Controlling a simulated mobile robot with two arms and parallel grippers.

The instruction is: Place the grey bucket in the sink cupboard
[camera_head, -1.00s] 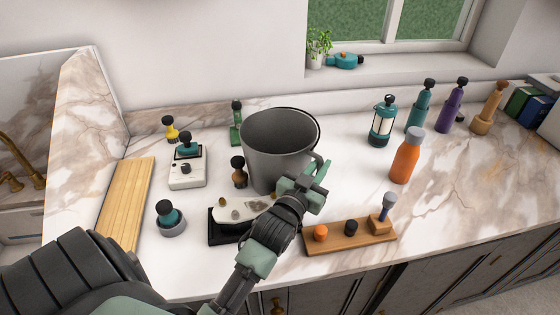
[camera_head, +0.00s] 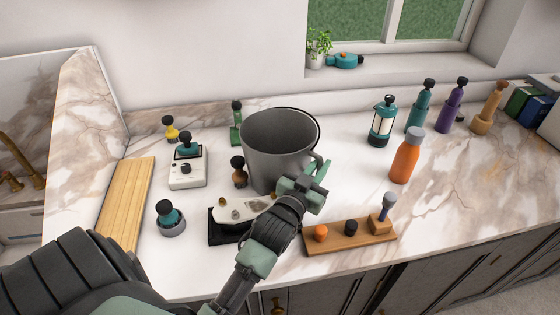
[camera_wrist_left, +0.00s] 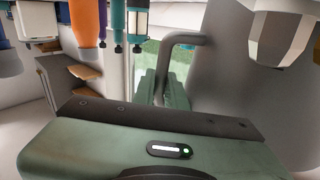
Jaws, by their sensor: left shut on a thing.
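The grey bucket (camera_head: 270,155) stands upright on the white marble counter (camera_head: 330,205). A grey side handle sticks out on its right, and a thin dark bail lies along its rim. My left gripper (camera_head: 318,174) is at that handle, at the bucket's front right. In the left wrist view my green fingers (camera_wrist_left: 162,90) are shut on the handle (camera_wrist_left: 184,42), beside the bucket's grey wall (camera_wrist_left: 225,95). Part of a sink with a gold tap (camera_head: 14,172) shows at the far left. I cannot tell which door is the sink cupboard. My right gripper is not in view.
Close around the bucket are a black tray (camera_head: 218,236), a dark-topped brown bottle (camera_head: 239,172) and a wooden rack (camera_head: 345,241). An orange bottle (camera_head: 406,160) and a teal lantern (camera_head: 382,125) stand to the right. Dark cabinet doors (camera_head: 420,275) run below the counter.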

